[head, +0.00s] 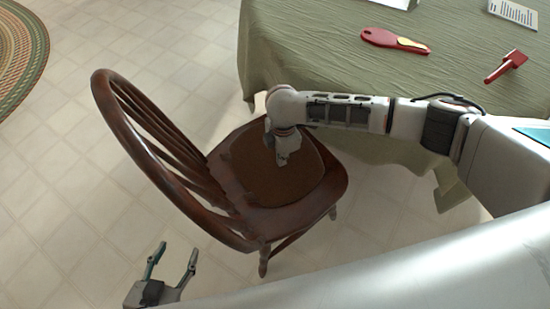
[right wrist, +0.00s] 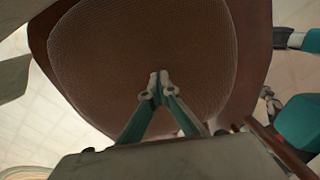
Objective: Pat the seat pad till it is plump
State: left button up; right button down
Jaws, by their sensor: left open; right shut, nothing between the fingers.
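The brown seat pad (head: 252,186) lies on the seat of a dark wooden chair (head: 218,201) in the head view. In the right wrist view the textured pad (right wrist: 120,52) fills much of the upper picture. My right gripper (head: 281,160) points down over the pad and hides part of it. In the right wrist view my right gripper (right wrist: 160,77) has its fingertips together with nothing between them. They are at or close to the pad; I cannot tell if they touch. My left gripper (head: 176,253) is open and empty in front of the chair, low in the head view.
A table with a green cloth (head: 300,40) stands behind and right of the chair. On it are a red brush-like item (head: 385,38), a red tool (head: 505,66) and papers (head: 515,13). The chair's curved backrest (head: 122,112) rises at left. Tiled floor left of it is clear.

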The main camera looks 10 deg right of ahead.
jog(key=shift+w+r+p, duration=0.15)
jog(key=shift+r+p, duration=0.2)
jog(key=shift+r, duration=0.35)
jog(key=shift+r+p, duration=0.75)
jog(key=shift+r, duration=0.35)
jog(key=shift+f, duration=0.85)
jog(key=shift+f+b, duration=0.5)
jog(key=shift+f, duration=0.6)
pick_arm(q)
jog(key=w+r, duration=0.2)
jog(key=shift+r+t, duration=0.3)
jog(key=shift+r, duration=0.1)
pick_arm(e)
jog(key=shift+r, duration=0.1)
jog(key=shift+r, duration=0.1)
